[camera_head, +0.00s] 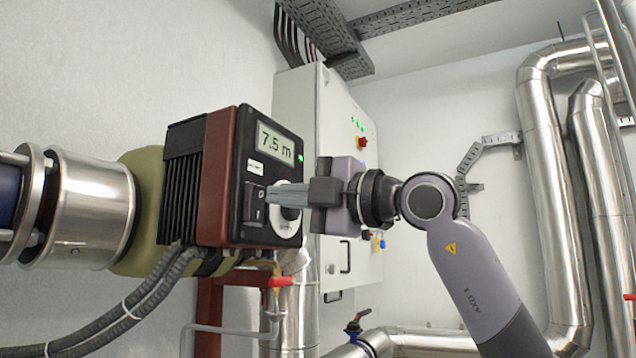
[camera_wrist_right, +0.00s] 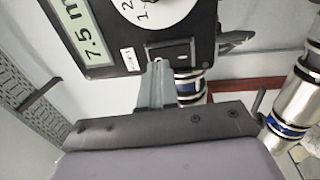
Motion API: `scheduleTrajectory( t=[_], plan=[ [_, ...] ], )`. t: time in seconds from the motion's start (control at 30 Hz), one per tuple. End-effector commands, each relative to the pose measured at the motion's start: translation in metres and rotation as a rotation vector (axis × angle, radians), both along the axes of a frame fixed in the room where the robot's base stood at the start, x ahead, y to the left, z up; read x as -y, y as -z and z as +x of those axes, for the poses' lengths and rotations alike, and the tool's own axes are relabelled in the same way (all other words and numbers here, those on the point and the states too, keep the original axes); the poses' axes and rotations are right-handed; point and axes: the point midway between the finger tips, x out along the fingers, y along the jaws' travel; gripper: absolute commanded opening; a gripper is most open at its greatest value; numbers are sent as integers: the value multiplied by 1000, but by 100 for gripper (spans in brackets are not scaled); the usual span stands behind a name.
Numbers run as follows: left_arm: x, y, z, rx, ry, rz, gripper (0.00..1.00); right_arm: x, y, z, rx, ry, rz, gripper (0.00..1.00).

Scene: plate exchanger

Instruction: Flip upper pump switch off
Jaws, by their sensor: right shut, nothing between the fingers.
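The pump (camera_head: 215,180) has a dark red and black control box with a display reading "7.5 m". Its black rocker switch (camera_head: 255,214) sits on the front face, below the display and left of a white dial (camera_head: 289,228). My right gripper (camera_head: 270,197) comes in from the right, shut and empty, with its fingertips at the upper part of the switch. In the right wrist view, the switch (camera_wrist_right: 181,49) shows just beyond the gripper's tips (camera_wrist_right: 157,64), which partly cover it. Whether they touch it I cannot tell. My left gripper is out of view.
A white cabinet (camera_head: 345,130) with green lights and a red knob stands behind the gripper. Silver pipes (camera_head: 548,200) rise at the right. Corrugated cables (camera_head: 150,305) hang below the pump. A red valve handle (camera_head: 281,282) is under the box.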

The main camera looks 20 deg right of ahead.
Motion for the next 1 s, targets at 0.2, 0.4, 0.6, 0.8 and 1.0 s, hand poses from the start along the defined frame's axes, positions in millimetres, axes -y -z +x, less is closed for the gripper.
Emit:
scheduleTrajectory(
  t=[0.2,0.4,0.6,0.8,1.0],
  plan=[
    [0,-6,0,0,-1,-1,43,-8,-2,11,0,1,0,0],
    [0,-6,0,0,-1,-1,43,-8,-1,11,0,1,0,0],
    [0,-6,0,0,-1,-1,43,-10,-3,13,0,-1,0,0],
    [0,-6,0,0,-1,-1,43,-11,-3,14,1,-1,-1,0],
    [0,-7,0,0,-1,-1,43,-7,-4,15,-1,0,1,0]
  ],
)
